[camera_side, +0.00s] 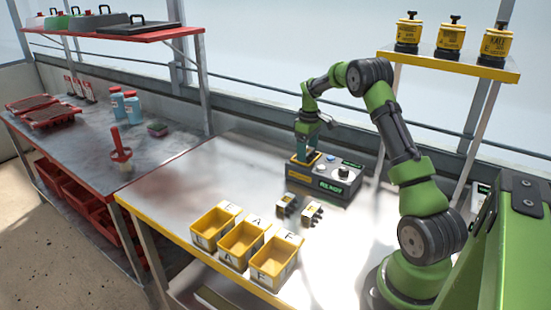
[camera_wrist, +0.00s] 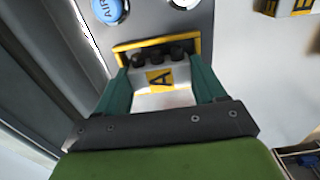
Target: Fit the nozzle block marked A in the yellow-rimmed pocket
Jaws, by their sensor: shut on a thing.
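The nozzle block marked A (camera_wrist: 160,78) is pale with a yellow label and several dark nozzles along its far side. My gripper (camera_wrist: 158,72) is shut on it, one teal finger at each side. The yellow-rimmed pocket (camera_wrist: 150,43) is in the grey seeder unit (camera_side: 325,186). Its rim shows beyond the block and at both sides of it; the near rim is hidden. The block is at the pocket, but I cannot tell how deep it sits. In the side view my gripper (camera_side: 305,155) is down over the pocket and its fingers hide the block.
Two other blocks, one left (camera_side: 285,205) and one right (camera_side: 312,213), lie on the table in front of the unit. Three yellow bins (camera_side: 243,246) line the front edge. A blue button (camera_wrist: 108,9) and a knob are on the unit beside the pocket. The table left of the unit is clear.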

